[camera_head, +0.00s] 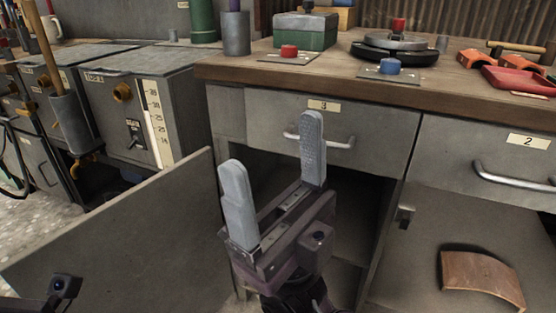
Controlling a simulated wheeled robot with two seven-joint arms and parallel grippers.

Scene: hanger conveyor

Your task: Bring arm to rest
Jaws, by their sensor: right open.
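My right gripper (274,168) is open and empty, its two grey fingers pointing up and spread apart. It is in the middle of the head view, in front of the grey cabinet (230,125) under the workbench. The drawer labelled 3 (375,128) is behind its right finger and looks closed. Below that drawer the cabinet stands open and its inside is dark. My left gripper cannot be made out; only a small dark part with a lens shows at the bottom left.
An open cabinet door (130,240) reaches out to the left. The wooden benchtop (460,100) holds a red button (289,51), a blue button (390,66), a green box (305,30) and red and orange items. Drawer 2 (490,150) is at right. Grey machinery (140,100) stands at left.

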